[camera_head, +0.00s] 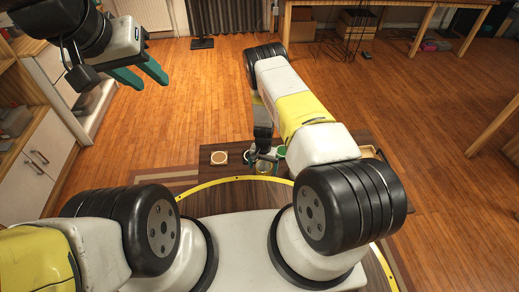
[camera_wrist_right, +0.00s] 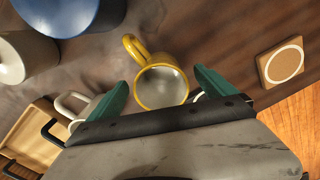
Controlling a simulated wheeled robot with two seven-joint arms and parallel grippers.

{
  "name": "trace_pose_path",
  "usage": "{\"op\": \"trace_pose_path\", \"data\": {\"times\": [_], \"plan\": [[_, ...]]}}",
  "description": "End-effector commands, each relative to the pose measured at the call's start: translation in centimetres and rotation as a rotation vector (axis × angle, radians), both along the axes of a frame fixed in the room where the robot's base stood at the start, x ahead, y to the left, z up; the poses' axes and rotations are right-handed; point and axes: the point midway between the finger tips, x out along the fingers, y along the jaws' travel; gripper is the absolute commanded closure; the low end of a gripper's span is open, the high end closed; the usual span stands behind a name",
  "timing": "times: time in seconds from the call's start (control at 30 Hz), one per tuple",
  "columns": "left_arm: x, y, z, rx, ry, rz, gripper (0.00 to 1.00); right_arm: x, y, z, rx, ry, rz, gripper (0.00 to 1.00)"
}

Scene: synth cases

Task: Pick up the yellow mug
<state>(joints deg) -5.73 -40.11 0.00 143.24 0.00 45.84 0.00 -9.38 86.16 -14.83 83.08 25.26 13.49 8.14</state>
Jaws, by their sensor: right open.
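The yellow mug (camera_wrist_right: 146,97) has a pale grey inside and stands on the dark wood table. In the right wrist view its handle points up and to the left. In the head view the mug (camera_head: 264,168) is small, at the tip of my right arm. My right gripper (camera_wrist_right: 160,78) is open, with one green finger on each side of the mug. I cannot tell whether either finger touches it. In the head view the right gripper (camera_head: 263,156) is small and partly hidden. My left gripper (camera_head: 143,76) is open and empty, high at the upper left over the floor.
A coaster (camera_wrist_right: 283,62) with a pale ring lies to the right. A white mug (camera_wrist_right: 70,106) stands close to the left finger. A wooden tray (camera_wrist_right: 38,122) with dark handles, a blue round vessel (camera_wrist_right: 60,14) and a beige vessel (camera_wrist_right: 26,62) are left.

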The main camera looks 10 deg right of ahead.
Motion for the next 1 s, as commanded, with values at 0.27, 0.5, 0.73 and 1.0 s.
{"op": "trace_pose_path", "data": {"times": [0.27, 0.5, 0.73, 1.0], "plan": [[0.0, 0.0, 0.0, 0.0, 0.0, 0.0, 0.64, 0.02, -0.02, -1.05, 0.0, -0.001, -0.001, 0.05], [0.0, 0.0, 0.0, 0.0, 0.0, 0.0, 0.64, 0.0, -0.01, -1.02, 0.0, 0.0, 0.0, 0.39], [0.0, 0.0, 0.0, 0.0, 0.0, 0.0, 0.64, 0.0, -0.01, -1.01, 0.0, 0.0, 0.0, 0.84], [0.0, 0.0, 0.0, 0.0, 0.0, 0.0, 0.64, 0.08, -0.01, -0.66, 0.0, -0.001, 0.0, 0.85]]}}
